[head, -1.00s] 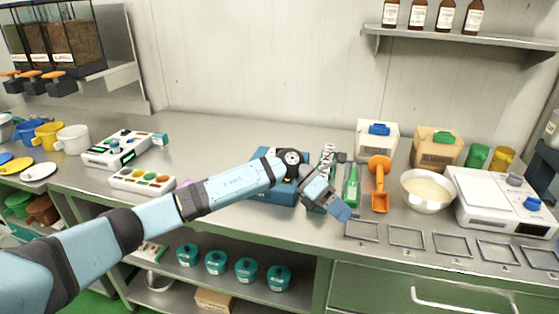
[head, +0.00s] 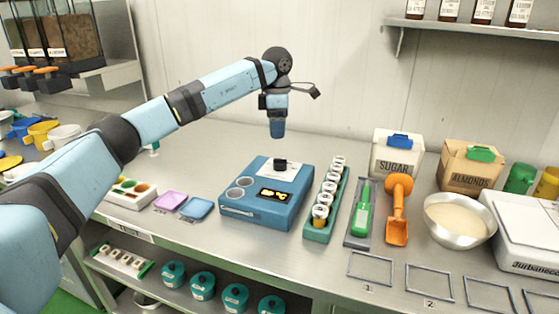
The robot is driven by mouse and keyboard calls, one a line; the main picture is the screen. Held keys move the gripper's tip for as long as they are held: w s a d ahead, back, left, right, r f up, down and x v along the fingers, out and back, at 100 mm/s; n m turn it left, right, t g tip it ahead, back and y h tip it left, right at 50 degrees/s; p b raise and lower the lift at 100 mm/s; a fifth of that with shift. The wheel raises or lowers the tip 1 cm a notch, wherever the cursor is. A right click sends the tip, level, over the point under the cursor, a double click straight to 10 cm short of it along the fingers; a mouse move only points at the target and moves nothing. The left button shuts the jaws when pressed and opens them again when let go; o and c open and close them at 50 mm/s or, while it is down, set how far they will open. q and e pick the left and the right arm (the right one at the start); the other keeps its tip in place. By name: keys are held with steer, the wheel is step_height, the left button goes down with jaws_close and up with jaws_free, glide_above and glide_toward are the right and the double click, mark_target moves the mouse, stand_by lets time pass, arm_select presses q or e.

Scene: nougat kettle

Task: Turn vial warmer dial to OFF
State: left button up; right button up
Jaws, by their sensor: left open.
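The vial warmer (head: 252,212) is a blue box on the counter in the middle of the head view. It has two round wells, a small yellow-lit display (head: 274,195) and a black dial (head: 280,164) on a white label plate at the back. The dial's setting is too small to read. My left gripper (head: 277,134) points down above and just behind the dial, apart from it. It holds nothing that I can see; its fingers are seen edge-on. My right gripper is not in view.
A green rack of vials (head: 326,199) stands right of the warmer, then a green-handled tool (head: 362,210) and an orange scoop (head: 398,210). A steel bowl (head: 458,222) is further right. Pink (head: 170,200) and blue (head: 196,208) trays lie left. Counter behind the warmer is clear.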

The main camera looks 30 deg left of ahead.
mark_target(277, 160)
arm_select(q)
step_height(277, 160, down, 11)
steer(key=shift+r+b, duration=0.2)
steer(key=shift+b, duration=0.3)
steer(key=c, duration=0.9)
